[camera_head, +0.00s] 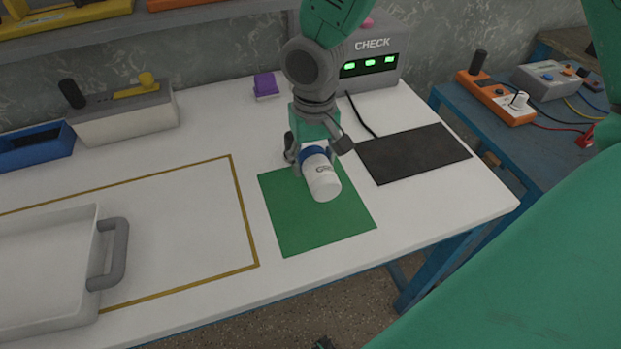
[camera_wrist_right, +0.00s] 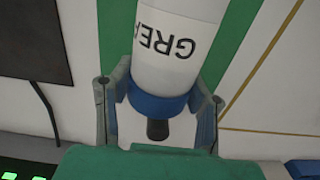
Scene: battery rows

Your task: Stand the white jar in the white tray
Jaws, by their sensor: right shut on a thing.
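The white jar (camera_head: 322,182) has a blue collar and dark lettering. In the head view it is tilted in my right gripper (camera_head: 318,155), over the green mat (camera_head: 300,232). My right gripper is shut on the jar near its blue collar. In the right wrist view the jar (camera_wrist_right: 176,55) lies between the fingers (camera_wrist_right: 160,110), with a dark tip beyond the collar. I cannot tell whether the jar touches the mat. The white tray (camera_head: 98,255) is at the lower left, cut off by the picture edge, with a grey handle; its visible inside is empty. My left gripper is not in view.
A dark mat (camera_head: 415,153) lies right of the green one. The table between mat and tray is clear.

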